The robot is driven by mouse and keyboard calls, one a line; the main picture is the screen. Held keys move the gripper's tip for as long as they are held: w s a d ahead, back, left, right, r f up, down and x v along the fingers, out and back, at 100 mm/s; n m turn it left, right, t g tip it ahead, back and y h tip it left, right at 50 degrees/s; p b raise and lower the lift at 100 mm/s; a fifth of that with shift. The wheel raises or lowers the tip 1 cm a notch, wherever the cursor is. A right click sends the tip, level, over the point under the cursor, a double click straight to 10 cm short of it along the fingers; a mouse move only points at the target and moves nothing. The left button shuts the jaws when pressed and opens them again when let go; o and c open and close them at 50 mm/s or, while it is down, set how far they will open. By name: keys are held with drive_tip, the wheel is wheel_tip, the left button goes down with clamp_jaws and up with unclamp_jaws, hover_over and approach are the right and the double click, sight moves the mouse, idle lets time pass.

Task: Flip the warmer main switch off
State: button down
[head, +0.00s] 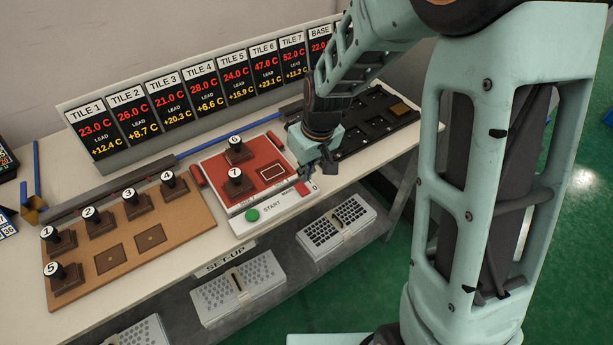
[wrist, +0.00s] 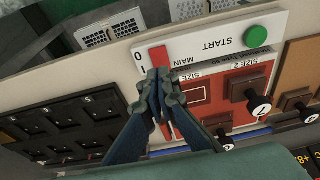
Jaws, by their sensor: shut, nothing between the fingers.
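The warmer (head: 236,214) is a white box with a red top plate (head: 265,185), a green START button (head: 252,215) and a MAIN label at its front right corner. The red main switch (head: 302,188) sits at that corner beside a "0" mark; in the wrist view its red part (wrist: 157,57) shows just beyond my fingertips. My gripper (head: 312,174) is shut and empty, over the warmer's right end. In the wrist view my gripper (wrist: 160,76) overlaps the switch area and hides part of it. I cannot tell whether the fingers touch the switch or which way it is set.
Blocks numbered 6 (head: 238,152) and 7 (head: 238,184) stand on the warmer. A brown board (head: 180,225) with several numbered blocks is at left, a black tray (head: 375,130) at right. Temperature displays (head: 165,98) line the back.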

drive_tip(key=s+d+r, duration=0.2)
drive_tip(key=s+r, duration=0.2)
drive_tip(key=r, duration=0.5)
drive_tip(key=shift+d+b, duration=0.3)
drive_tip(key=shift+w+a, duration=0.1)
drive_tip(key=shift+w, duration=0.05)
